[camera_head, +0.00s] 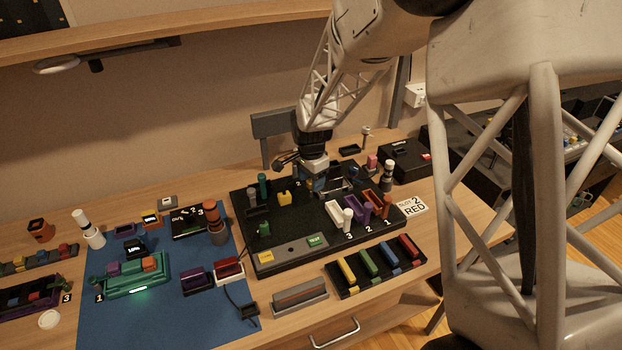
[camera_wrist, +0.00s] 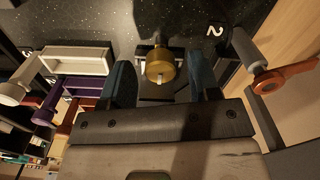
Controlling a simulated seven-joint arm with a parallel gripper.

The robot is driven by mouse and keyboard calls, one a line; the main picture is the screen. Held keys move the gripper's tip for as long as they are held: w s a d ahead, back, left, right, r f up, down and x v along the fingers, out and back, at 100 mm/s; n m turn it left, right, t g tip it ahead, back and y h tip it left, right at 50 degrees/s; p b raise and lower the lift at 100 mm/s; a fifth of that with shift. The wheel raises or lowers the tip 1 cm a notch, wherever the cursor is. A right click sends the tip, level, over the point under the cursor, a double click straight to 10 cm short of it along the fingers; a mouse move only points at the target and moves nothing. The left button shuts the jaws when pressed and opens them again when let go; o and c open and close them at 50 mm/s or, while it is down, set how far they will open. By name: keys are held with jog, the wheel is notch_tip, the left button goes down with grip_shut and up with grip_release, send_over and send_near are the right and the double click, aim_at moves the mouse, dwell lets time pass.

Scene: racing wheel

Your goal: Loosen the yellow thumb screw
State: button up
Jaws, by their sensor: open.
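The thumb screw (camera_wrist: 160,66), a brass-yellow knob with a pale slot or pin on its end, shows in the wrist view. It sits at the end of a shaft by the black speckled board (camera_wrist: 185,20). My gripper (camera_wrist: 163,78) is open, with one dark blue finger on each side of the screw and visible gaps between. In the head view my gripper (camera_head: 320,183) points down over the middle of the black board (camera_head: 290,241). The screw is hidden there behind the gripper.
A white tray (camera_head: 333,208), a purple tray (camera_head: 356,212) and an orange tray stand right of my gripper. A yellow block (camera_head: 284,198) and green posts stand to its left. A grey handle with an orange end (camera_wrist: 285,77) is near the right finger in the wrist view.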

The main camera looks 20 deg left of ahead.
jog(key=c, duration=0.9)
